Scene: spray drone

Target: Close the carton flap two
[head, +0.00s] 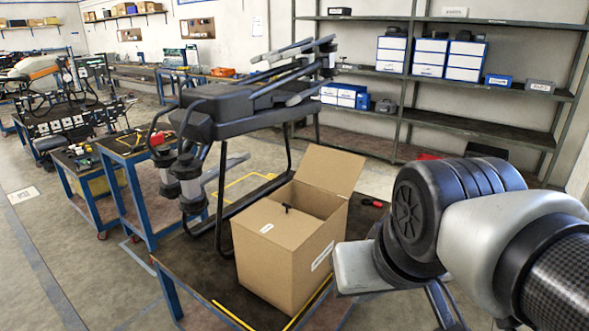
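The brown carton (264,262) stands on the dark top of a blue-legged table, in the middle of the head view. One flap (330,170) stands up and tilts outward at the carton's far side. A flap on the near side (275,227) lies flat over the top and bears a small white label. A small dark object (287,208) shows at that flap's far edge; I cannot tell what it is. My gripper (362,268) is to the right of the carton, partly hidden by my wrist. Its fingertips are not clear, so I cannot tell whether it is open.
A black spray drone (255,107) on tall leg frames stands on the same table (195,262), behind and left of the carton. A red-and-black tool (372,203) lies behind the carton, to the right. Shelves with blue-and-white boxes (463,60) line the back wall.

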